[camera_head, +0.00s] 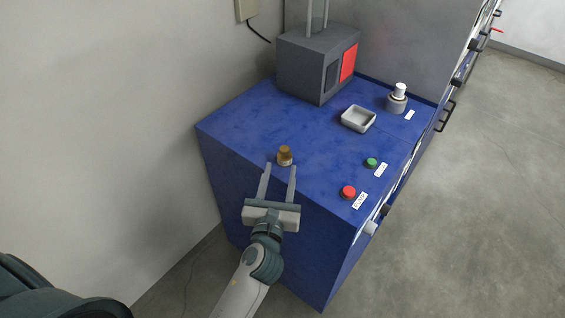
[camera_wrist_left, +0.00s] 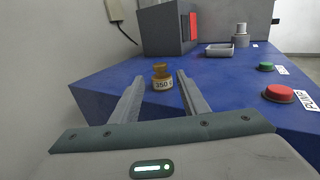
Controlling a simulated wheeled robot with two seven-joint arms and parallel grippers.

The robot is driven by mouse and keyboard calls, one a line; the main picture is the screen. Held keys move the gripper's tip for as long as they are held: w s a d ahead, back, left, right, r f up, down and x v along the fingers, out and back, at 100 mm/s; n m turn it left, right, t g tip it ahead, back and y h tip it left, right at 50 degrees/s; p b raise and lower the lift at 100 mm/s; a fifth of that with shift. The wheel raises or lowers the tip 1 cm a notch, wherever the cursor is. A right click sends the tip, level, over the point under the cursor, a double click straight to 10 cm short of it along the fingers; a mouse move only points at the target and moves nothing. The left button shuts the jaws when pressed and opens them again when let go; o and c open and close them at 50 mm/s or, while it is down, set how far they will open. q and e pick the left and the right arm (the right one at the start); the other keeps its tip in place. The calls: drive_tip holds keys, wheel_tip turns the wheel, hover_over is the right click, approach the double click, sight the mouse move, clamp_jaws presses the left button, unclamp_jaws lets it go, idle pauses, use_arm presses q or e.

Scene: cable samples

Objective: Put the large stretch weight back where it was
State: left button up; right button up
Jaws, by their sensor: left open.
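A small brass weight (camera_head: 285,155) stands upright on the blue bench top (camera_head: 235,128) near its left front edge. In the left wrist view the weight (camera_wrist_left: 162,76) shows a pale label reading about 250 g. My left gripper (camera_head: 280,167) is open, with its fingers pointing at the weight. In the left wrist view the fingertips (camera_wrist_left: 160,80) are on either side of the weight's line, and the weight appears just beyond or between them, not gripped. A silver-white stepped cylinder (camera_head: 397,98) stands at the back right. My right gripper is not in view.
A grey machine (camera_head: 305,66) with a red panel stands at the back. A shallow light tray (camera_head: 358,118) sits in front of it. A green button (camera_head: 371,162) and a red button (camera_head: 348,191) are on the right side. The bench around the brass weight is clear.

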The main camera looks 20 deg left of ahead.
use_arm(q)
drive_tip(key=s, duration=0.3)
drive_tip(key=shift+s+d, duration=0.15)
drive_tip(key=shift+d, duration=0.15)
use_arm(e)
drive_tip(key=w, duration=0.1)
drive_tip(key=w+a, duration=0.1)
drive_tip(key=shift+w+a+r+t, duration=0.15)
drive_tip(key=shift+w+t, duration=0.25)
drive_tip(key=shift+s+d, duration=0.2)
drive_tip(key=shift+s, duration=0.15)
